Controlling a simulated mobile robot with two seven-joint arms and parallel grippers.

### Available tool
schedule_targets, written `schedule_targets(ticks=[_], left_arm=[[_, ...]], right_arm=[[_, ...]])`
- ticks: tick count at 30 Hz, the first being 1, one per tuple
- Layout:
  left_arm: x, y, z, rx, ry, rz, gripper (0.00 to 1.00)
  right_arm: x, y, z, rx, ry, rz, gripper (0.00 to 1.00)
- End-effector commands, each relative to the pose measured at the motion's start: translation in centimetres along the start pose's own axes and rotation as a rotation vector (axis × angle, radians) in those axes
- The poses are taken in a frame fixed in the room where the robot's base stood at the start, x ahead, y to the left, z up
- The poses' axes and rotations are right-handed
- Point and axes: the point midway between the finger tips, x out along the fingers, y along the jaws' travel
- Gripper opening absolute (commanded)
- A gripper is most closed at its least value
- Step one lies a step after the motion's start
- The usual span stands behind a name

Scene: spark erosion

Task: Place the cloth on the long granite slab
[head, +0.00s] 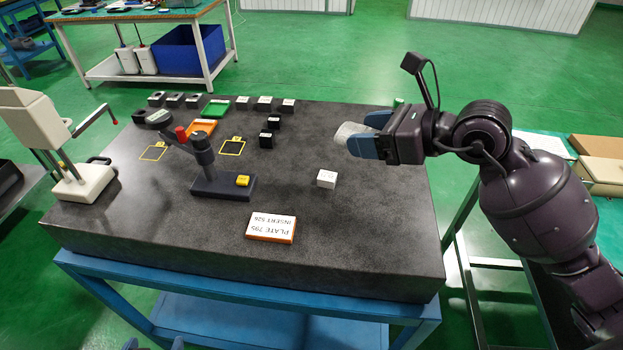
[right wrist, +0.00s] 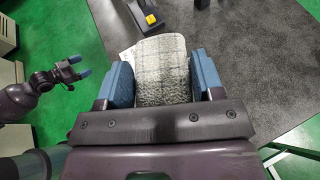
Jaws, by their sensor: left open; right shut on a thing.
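The cloth (right wrist: 163,72), grey-white and checked, is between the blue fingers of my right gripper (right wrist: 163,82). In the head view the cloth (head: 349,132) sticks out past the tips of my right gripper (head: 362,141), above the right part of the slab. The long granite slab (head: 340,240) is dark grey and lies on a blue stand. My left gripper (right wrist: 80,68) is open and empty at the left of the right wrist view. In the head view only its fingertips (head: 154,345) show at the bottom edge.
A white block (head: 326,178), an orange-edged label plate (head: 271,228) and a dark stand with a yellow button (head: 222,184) are on the slab. Several small blocks and trays line its back. A beige device (head: 70,150) stands at the left. The slab's right front is clear.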

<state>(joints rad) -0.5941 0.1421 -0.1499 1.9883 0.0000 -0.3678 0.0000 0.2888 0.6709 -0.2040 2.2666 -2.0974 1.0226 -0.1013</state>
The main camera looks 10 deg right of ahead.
Motion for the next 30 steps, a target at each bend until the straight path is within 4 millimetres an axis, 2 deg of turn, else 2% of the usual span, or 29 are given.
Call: schedule_targets(ticks=[5, 21, 24, 30], left_arm=[[-0.1, 0.0, 0.3, -0.001, -0.005, 0.0, 0.86], [0.1, 0.1, 1.4, -0.002, -0.016, -0.001, 0.86], [0.2, 0.1, 1.4, -0.001, -0.014, -0.001, 0.86], [0.4, 0.1, 1.3, 0.0, -0.01, 0.0, 0.86]], right_arm=[[0.8, 0.0, -2.1, 0.005, 0.003, 0.001, 0.38], [5.2, 0.0, -12.7, 0.005, 0.003, 0.001, 0.38], [5.7, 0.0, -13.8, 0.003, 0.001, 0.0, 0.38], [6.2, 0.0, -14.9, 0.001, 0.001, 0.001, 0.38]])
